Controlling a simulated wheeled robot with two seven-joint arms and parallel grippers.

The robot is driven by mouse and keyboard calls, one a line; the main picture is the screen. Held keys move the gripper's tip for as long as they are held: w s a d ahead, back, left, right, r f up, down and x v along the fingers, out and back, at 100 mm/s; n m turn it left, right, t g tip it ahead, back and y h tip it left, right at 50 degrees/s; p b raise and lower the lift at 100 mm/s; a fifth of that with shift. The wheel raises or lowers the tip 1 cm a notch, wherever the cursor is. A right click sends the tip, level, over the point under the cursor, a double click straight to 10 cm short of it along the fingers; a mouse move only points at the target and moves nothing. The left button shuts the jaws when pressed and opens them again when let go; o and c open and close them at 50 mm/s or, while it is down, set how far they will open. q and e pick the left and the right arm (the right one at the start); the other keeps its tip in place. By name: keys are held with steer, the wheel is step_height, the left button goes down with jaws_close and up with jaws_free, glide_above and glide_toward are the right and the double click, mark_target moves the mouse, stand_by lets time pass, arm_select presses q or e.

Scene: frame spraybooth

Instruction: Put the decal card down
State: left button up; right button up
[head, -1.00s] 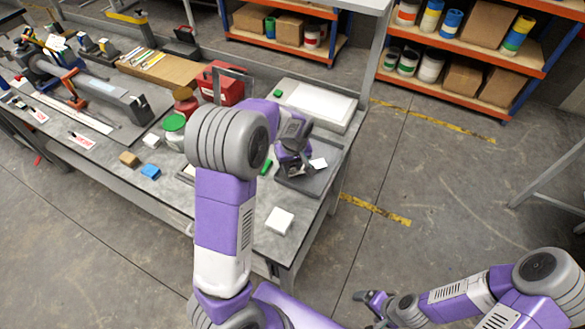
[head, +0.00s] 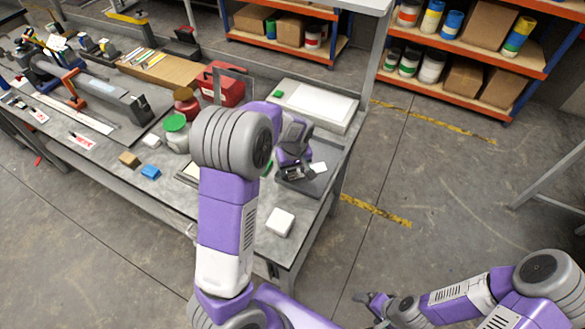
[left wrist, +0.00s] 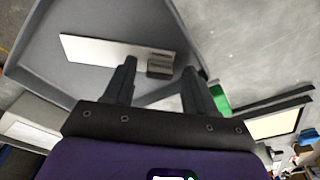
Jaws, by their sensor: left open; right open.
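The decal card (left wrist: 98,52) is a white strip with a small grey block at one end. It lies in the dark grey tray (left wrist: 38,62) in the left wrist view. In the head view, the card (head: 319,167) shows as a small white patch beside my left gripper (head: 298,173). The left gripper is open, its fingertips (left wrist: 159,68) on either side of the card's grey-block end. Whether they touch it I cannot tell. My right gripper (head: 372,303) is open and empty, low at the right, away from the bench.
A white block (head: 280,222) sits near the bench's front edge. A white-topped box (head: 318,103) stands behind the tray. A red case (head: 222,86) and a green-lidded jar (head: 175,125) stand to the left. Floor right of the bench is clear.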

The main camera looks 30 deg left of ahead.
arm_select(q)
step_height(320, 180, up, 12)
steer(key=s+d+p, duration=0.1)
steer(key=p, duration=0.1)
steer(key=shift+d, duration=0.15)
steer(key=shift+s+f, duration=0.1)
stand_by(0.4)
